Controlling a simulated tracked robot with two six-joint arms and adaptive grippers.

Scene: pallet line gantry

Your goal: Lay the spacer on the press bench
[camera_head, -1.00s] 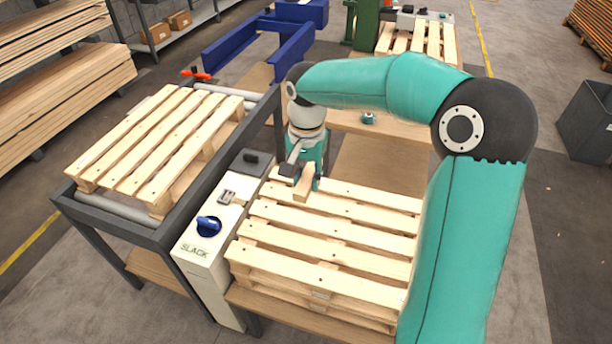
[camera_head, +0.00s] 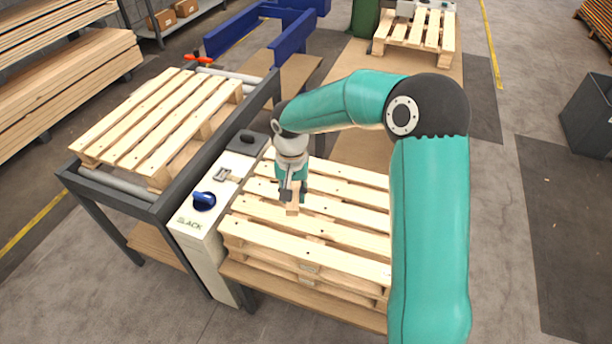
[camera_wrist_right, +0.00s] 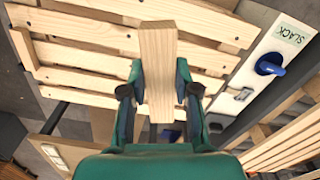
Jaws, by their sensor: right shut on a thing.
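The spacer, a short pale wooden block (camera_head: 292,209), is in my right gripper (camera_head: 292,195). In the right wrist view the spacer (camera_wrist_right: 158,45) stands between the two dark-jointed fingers (camera_wrist_right: 158,82), which are shut on its sides. In the head view the block is over the slats of the near pallet stack (camera_head: 334,229); I cannot tell whether it touches them. No bench is plainly marked as the press bench; a green machine post (camera_head: 365,18) stands at the back beside a tan surface. My left gripper is not in view.
A white control box with a blue knob (camera_head: 204,201) stands left of the stack. Further left, a pallet (camera_head: 157,116) lies on a dark roller frame. Blue rails (camera_head: 240,36) and another pallet (camera_head: 415,33) are behind. A dark bin (camera_head: 590,120) is far right.

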